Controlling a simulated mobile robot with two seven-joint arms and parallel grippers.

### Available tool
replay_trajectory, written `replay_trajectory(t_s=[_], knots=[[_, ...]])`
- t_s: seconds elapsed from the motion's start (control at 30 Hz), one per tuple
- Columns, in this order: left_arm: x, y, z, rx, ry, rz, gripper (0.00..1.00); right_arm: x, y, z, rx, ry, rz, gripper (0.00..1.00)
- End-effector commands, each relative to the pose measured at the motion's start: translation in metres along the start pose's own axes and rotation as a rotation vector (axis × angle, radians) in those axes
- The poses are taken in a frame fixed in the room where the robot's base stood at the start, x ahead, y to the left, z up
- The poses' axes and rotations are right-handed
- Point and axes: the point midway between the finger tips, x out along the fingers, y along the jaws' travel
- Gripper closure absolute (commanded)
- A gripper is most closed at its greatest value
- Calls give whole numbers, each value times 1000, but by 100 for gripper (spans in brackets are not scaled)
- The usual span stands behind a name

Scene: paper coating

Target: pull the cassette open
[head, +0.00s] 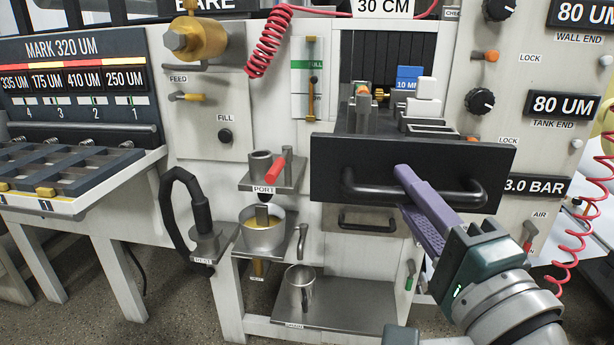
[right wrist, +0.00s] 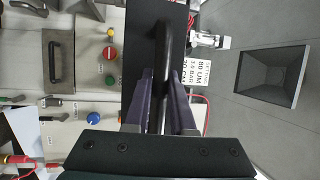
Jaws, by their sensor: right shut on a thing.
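The cassette shows in the head view as a drawer with a wide black front plate (head: 330,165) and a black bar handle (head: 465,193). It stands out from the machine, and its open top shows parts inside. My right gripper (head: 408,185) has purple fingers, which are shut on the handle near its middle. In the right wrist view the handle (right wrist: 165,45) runs between the two fingers (right wrist: 163,95), in front of the black plate (right wrist: 137,50). The fingers hide part of the handle. My left gripper is not in view.
Below the cassette is a smaller drawer handle (head: 366,223). A metal cup (head: 300,287) stands on a low shelf (head: 345,312). A red coiled hose (head: 595,200) hangs at the right.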

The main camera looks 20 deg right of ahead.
Motion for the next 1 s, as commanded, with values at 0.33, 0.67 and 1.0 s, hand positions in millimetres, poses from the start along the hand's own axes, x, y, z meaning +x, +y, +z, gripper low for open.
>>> replay_trajectory(t_s=[0.33, 0.67, 1.0], knots=[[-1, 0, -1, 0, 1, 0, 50, -3, -3, 2, 0, -1, -5, 100], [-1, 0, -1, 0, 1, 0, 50, -3, -2, 2, 0, 0, -4, 65], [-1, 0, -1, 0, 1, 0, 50, -3, -1, 1, 0, 0, -1, 48]])
